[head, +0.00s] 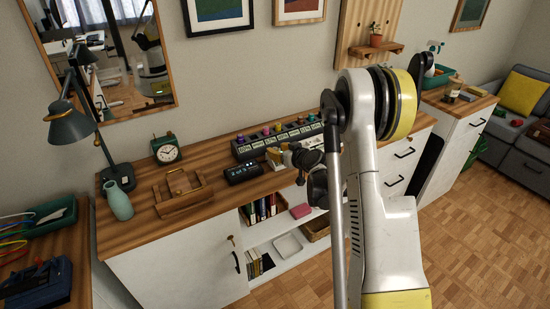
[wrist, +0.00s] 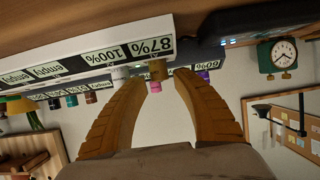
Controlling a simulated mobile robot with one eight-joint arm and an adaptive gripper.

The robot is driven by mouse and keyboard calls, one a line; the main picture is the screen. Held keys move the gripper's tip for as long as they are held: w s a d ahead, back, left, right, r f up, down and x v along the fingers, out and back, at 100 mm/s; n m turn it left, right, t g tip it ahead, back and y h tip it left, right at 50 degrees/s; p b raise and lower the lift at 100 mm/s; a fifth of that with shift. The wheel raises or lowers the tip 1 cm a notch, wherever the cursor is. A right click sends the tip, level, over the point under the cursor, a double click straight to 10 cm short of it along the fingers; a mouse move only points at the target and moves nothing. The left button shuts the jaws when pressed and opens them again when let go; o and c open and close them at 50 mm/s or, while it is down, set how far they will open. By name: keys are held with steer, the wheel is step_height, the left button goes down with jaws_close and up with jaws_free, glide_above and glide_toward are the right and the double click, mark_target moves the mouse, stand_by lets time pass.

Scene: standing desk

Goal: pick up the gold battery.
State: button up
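The gold battery (wrist: 158,71) stands in a long charger (wrist: 75,65) by a label reading 87%. The wrist view is upside down. My gripper (wrist: 159,80) is open, its two tan fingers apart, with the gold battery between the tips in the picture. I cannot tell whether a finger touches it. I cannot pick out the gold battery there.
A pale battery (wrist: 120,72) sits close to the left finger; pink (wrist: 155,87) and purple (wrist: 203,75) ones show nearby. On the desk are a black device (head: 243,172), a wooden tray (head: 183,196), a green clock (head: 167,149), a vase (head: 118,200) and a lamp (head: 72,126).

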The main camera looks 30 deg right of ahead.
steer(key=shift+x, duration=1.05)
steer(key=shift+c, duration=0.5)
jaws_close()
